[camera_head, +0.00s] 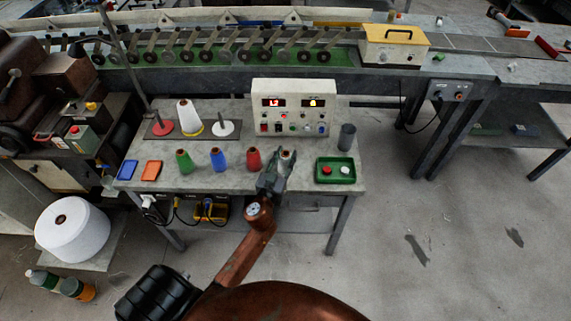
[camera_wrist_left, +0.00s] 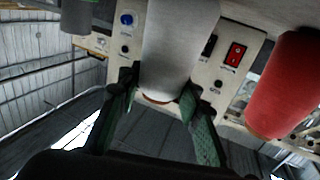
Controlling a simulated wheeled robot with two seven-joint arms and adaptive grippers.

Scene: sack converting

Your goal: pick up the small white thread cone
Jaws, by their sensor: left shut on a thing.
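The small white thread cone (camera_head: 288,154) stands at the right end of a row of small cones on the grey table (camera_head: 325,195). My left gripper (camera_head: 274,175) reaches it from the front and is shut on it. Much of the cone is hidden by the gripper in the head view. I cannot tell whether it still touches the table. My right gripper is not in view.
A red cone (camera_head: 253,159) stands close to the left, with blue (camera_head: 217,159) and green (camera_head: 184,161) cones beyond. Behind is a control box (camera_head: 293,104). A larger white cone (camera_head: 188,117) stands back left.

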